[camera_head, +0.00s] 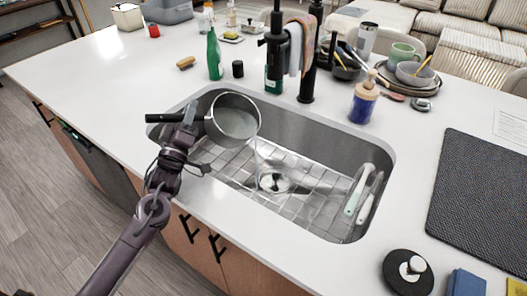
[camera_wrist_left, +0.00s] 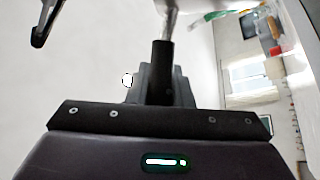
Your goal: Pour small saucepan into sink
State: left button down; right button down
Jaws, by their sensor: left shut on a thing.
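The small saucepan (camera_head: 235,122) is tilted over the left end of the sink (camera_head: 376,148), its open top facing me and to the right. A thin stream of liquid falls from its rim toward the sink floor. My left gripper (camera_head: 188,116) is shut on the saucepan's black handle (camera_head: 160,118). In the left wrist view the dark handle (camera_wrist_left: 162,70) stands up between the gripper's fingers; the pan body is mostly cut off at the top edge. My right gripper is not in view.
A wire rack (camera_head: 225,163) lines the sink, with brushes (camera_head: 356,193) at its right end. A black faucet (camera_head: 275,45) and a soap bottle (camera_head: 364,100) stand behind. A green bottle (camera_head: 214,56) stands behind the saucepan. A dark mat (camera_head: 480,200) lies right.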

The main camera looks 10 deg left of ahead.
pick_arm(q)
jog(key=shift+s+d+r, duration=0.15)
jog(key=shift+d+r, duration=0.1)
jog(key=shift+r, duration=0.1)
dwell(0.6)
jog(key=shift+s+d+r+m+t+h+b, duration=0.1)
jog(key=shift+s+d+m+t+h+b, duration=0.1)
jog(key=shift+d+m+h+b, duration=0.45)
jog(key=shift+s+d+r+m+t+h+b, duration=0.1)
jog(key=shift+s+d+m+t+h+b, duration=0.2)
jog(key=shift+m, duration=0.65)
dwell(1.4)
jog(key=shift+s+d+r+m+h+b, duration=0.25)
jog(key=shift+d+r+m+h, duration=0.15)
jog(key=shift+d+m+h, duration=0.4)
jog(key=shift+s+d+r+m+h+b, duration=0.1)
jog(key=shift+d+r+m+h+b, duration=0.35)
jog(key=shift+m, duration=0.7)
jog(key=shift+s+d+r+m+h+b, duration=0.1)
jog(key=shift+s+d+r+m+h, duration=0.1)
jog(key=shift+d+r+m+h, duration=0.45)
dwell(1.2)
jog(key=shift+f+m+h, duration=0.3)
jog(key=shift+m+h, duration=0.05)
jog(key=shift+m, duration=0.25)
